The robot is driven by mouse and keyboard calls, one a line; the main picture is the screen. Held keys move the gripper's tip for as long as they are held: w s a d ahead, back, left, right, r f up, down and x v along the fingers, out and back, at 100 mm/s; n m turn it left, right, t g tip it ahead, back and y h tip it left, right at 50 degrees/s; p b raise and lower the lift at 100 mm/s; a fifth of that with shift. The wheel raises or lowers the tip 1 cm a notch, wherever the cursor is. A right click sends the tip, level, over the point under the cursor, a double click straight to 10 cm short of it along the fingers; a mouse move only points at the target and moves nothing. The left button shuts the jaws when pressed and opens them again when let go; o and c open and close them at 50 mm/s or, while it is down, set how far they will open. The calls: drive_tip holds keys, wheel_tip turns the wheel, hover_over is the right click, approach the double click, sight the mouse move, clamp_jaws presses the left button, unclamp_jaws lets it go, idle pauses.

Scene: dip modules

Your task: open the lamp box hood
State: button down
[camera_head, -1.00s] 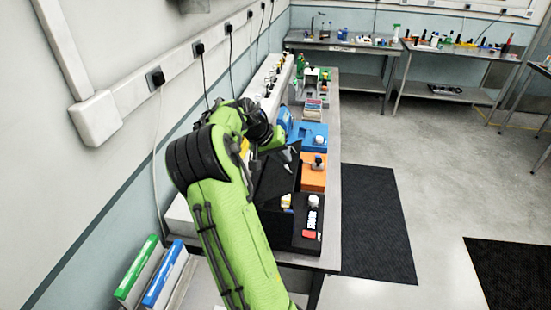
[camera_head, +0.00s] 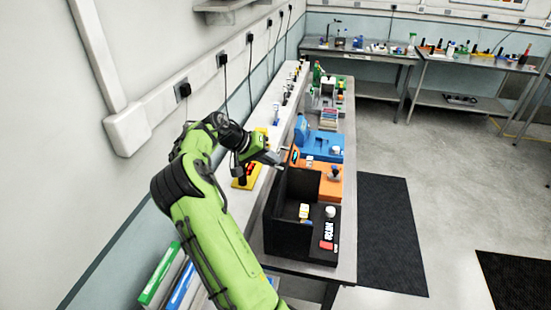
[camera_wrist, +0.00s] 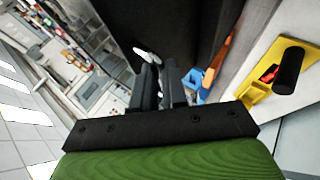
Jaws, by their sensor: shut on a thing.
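The lamp box (camera_head: 318,240) is the black case at the near end of the bench. Its black hood (camera_head: 274,220) stands raised at the left side, and the inside is exposed, with small yellow and white pieces in it. My gripper (camera_head: 281,167) is at the hood's upper far edge. The exact contact is hard to see.
An orange module (camera_head: 330,187) and a blue module (camera_head: 325,147) stand behind the lamp box. A yellow block (camera_head: 242,182) lies left of my gripper, near the wall.

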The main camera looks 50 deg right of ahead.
drive_tip(key=shift+s+a+f+g, duration=0.1)
drive_tip(key=shift+a+f+g, duration=0.25)
drive_tip(key=shift+f, duration=0.45)
drive_tip(key=c, duration=1.2)
unclamp_jaws()
drive_tip(key=shift+d, duration=0.25)
drive_tip(key=shift+o, duration=0.2)
drive_tip(key=shift+r, duration=0.1)
drive_tip(key=shift+r, duration=0.1)
drive_tip(key=shift+r, duration=0.1)
drive_tip(key=v, duration=1.5)
drive_tip(key=shift+r, duration=0.35)
drive_tip(key=shift+a, duration=0.1)
